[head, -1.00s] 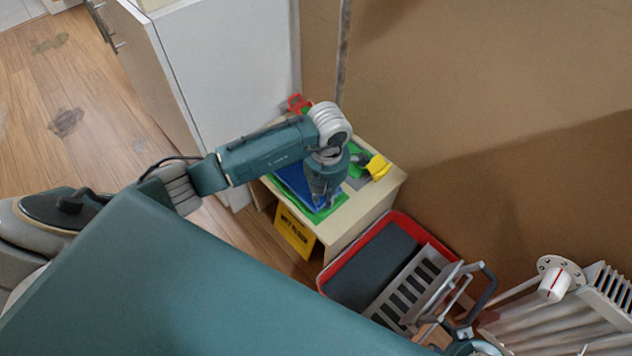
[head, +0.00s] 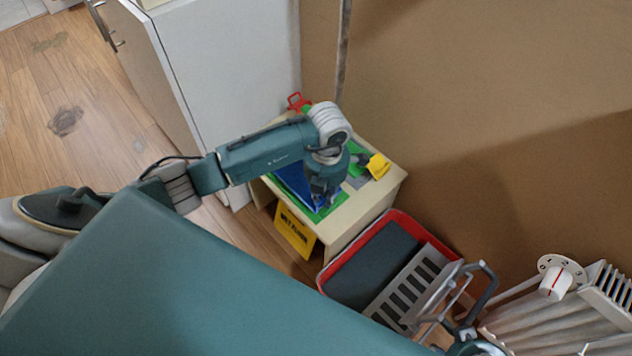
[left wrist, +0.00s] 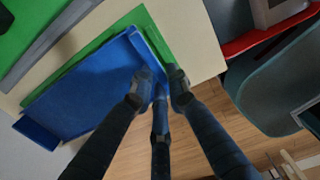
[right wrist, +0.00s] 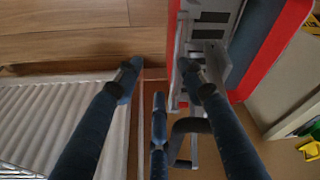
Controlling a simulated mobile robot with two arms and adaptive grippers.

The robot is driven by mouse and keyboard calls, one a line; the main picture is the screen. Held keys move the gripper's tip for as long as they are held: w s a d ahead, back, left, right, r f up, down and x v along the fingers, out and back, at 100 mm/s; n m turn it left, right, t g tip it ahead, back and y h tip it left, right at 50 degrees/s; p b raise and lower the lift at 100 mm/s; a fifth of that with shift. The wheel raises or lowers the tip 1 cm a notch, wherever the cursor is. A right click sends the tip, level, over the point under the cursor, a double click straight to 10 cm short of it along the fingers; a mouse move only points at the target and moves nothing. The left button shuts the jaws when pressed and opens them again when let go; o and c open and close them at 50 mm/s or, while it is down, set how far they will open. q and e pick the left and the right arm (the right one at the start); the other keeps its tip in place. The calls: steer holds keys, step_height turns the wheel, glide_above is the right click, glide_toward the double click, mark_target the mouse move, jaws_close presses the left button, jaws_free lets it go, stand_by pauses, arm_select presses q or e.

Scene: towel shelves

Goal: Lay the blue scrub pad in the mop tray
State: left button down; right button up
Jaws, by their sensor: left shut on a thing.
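The blue scrub pad (head: 290,178) lies over a green sheet on a small cream table. In the left wrist view the pad (left wrist: 85,95) is a broad blue sheet with a raised edge at the fingers. My left gripper (left wrist: 162,78) is shut on that edge; in the head view its fingers (head: 322,190) point down and partly hide the pad. The mop tray (head: 425,230), red-rimmed with a dark inside, stands right of and below the table. My right gripper (right wrist: 160,70) is open beside the tray (right wrist: 272,45), with no object clearly held.
A grey slotted wringer (head: 410,285) with a handle covers the tray's right part. A white radiator (head: 570,310) stands at the lower right. A yellow sign (head: 294,230) leans at the table's front. A yellow item (head: 379,166) lies on the table. A white cabinet (head: 225,80) stands behind.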

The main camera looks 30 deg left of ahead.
steer(key=shift+w+r, duration=0.3)
steer(key=shift+r, duration=0.1)
arm_select(q)
steer(key=shift+f, duration=0.15)
arm_select(e)
steer(key=shift+s+r, duration=0.15)
steer(key=shift+s, duration=0.25)
arm_select(q)
steer(key=shift+f, duration=0.15)
arm_select(e)
steer(key=shift+w+r, duration=0.1)
steer(key=shift+r, duration=0.15)
steer(key=shift+w+r, duration=0.1)
steer(key=shift+r, duration=0.15)
arm_select(q)
steer(key=shift+f+b, duration=0.1)
steer(key=shift+b, duration=0.2)
arm_select(e)
steer(key=shift+r, duration=0.15)
steer(key=shift+r, duration=0.25)
